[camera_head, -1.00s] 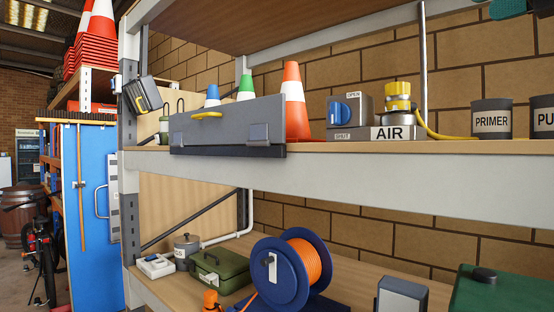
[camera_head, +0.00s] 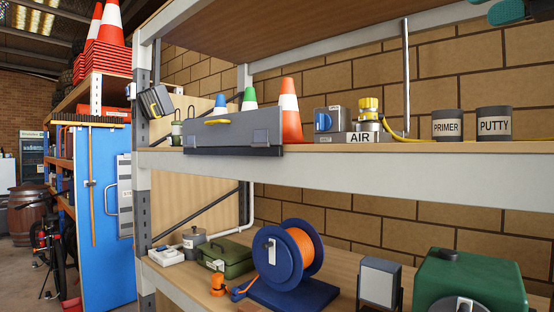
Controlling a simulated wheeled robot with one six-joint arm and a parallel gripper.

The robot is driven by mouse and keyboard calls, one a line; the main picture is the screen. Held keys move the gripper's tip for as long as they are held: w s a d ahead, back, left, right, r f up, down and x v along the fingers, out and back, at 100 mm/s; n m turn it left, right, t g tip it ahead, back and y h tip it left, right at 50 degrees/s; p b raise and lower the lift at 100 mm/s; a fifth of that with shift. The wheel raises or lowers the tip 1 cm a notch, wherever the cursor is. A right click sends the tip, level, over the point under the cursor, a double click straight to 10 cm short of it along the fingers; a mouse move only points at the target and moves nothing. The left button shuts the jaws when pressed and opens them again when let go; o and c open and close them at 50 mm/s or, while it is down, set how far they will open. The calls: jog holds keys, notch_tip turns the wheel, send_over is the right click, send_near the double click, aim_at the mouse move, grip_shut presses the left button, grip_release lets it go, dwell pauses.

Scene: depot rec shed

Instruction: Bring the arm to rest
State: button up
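My gripper is not clearly in view. A teal rounded piece (camera_head: 507,11) shows at the top right edge, and I cannot tell what it belongs to. On the upper shelf (camera_head: 330,170) a grey panel with a yellow handle (camera_head: 205,133) stands at the front edge. Blue, green and orange cones stand behind or beside it, the orange cone (camera_head: 291,112) at its right. A grey box with a blue knob (camera_head: 324,121), an AIR fitting with a yellow cap (camera_head: 367,108), a PRIMER tin (camera_head: 447,125) and a PUTTY tin (camera_head: 494,124) stand further right.
The lower shelf holds an orange cable reel (camera_head: 270,262), a green case (camera_head: 228,257), a grey lamp-like box (camera_head: 379,283) and a green machine (camera_head: 465,275). A blue cabinet (camera_head: 100,200), a bicycle (camera_head: 55,250) and a barrel (camera_head: 28,216) are at left. Some floor shows there.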

jog(key=w+a+f+m+g+b, duration=0.1)
jog(key=w+a+f+m+b, duration=0.2)
jog(key=f+m, duration=0.45)
jog(key=w+a+f+m+g+b, duration=0.1)
jog(key=w+a+f+m+g, duration=0.15)
jog(key=a+f+m, duration=0.5)
jog(key=s+a+f+m+g+b, duration=0.1)
jog(key=f+m, duration=0.1)
jog(key=f, duration=0.4)
jog(key=s+a+f+m+g+h+b, duration=0.1)
jog(key=a+f+m, duration=0.15)
jog(key=f, duration=0.35)
jog(key=s+a+f+m+g+b, duration=0.1)
jog(key=f+m, duration=0.1)
jog(key=f, duration=0.4)
jog(key=s+a+f+m+g+h+b, duration=0.1)
jog(key=s+f+m+g, duration=0.3)
jog(key=s+f, duration=0.6)
jog(key=s+a+f+m+g+h+b, duration=0.2)
jog(key=s+f+m+g, duration=0.3)
jog(key=f, duration=1.3)
jog(key=s+m+h, duration=0.1)
jog(key=s+m, duration=0.2)
jog(key=s, duration=0.3)
jog(key=shift+f+m+b, duration=0.2)
jog(key=shift+m+b, duration=0.15)
jog(key=shift+b, duration=0.05)
jog(key=shift+a, duration=0.1)
